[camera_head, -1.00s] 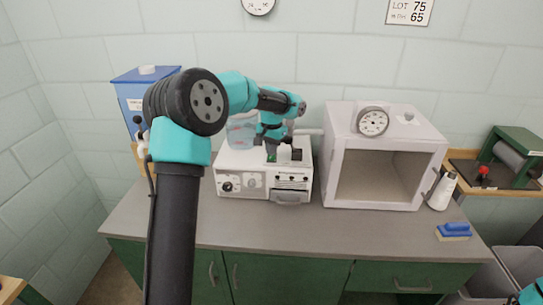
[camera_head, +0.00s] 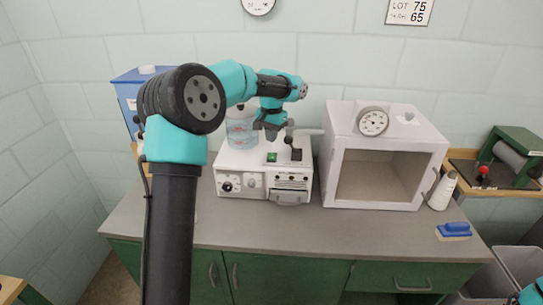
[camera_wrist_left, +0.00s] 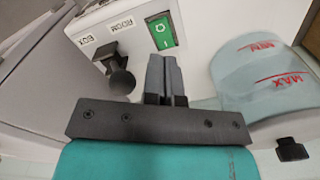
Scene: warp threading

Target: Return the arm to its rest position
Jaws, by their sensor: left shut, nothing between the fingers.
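My left arm rises from the front and bends over the counter. Its gripper (camera_head: 271,133) is above the white machine (camera_head: 240,184), near the back of its top. In the left wrist view the gripper's two fingers (camera_wrist_left: 165,78) are together with nothing between them. A green rocker switch (camera_wrist_left: 160,31) and a black lever with a round knob, marked ROOM and BOX, show beyond the fingertips. In the head view the green switch (camera_head: 271,157) and the black lever (camera_head: 293,149) are on the machine's top. Of my right arm, only a teal piece shows at the lower right corner; its gripper is out of view.
A clear water tank (camera_head: 241,132) with MIN and MAX marks stands behind the machine's left side. A white open-fronted box (camera_head: 384,148) with a dial stands to the right. The counter's front (camera_head: 300,226) is clear.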

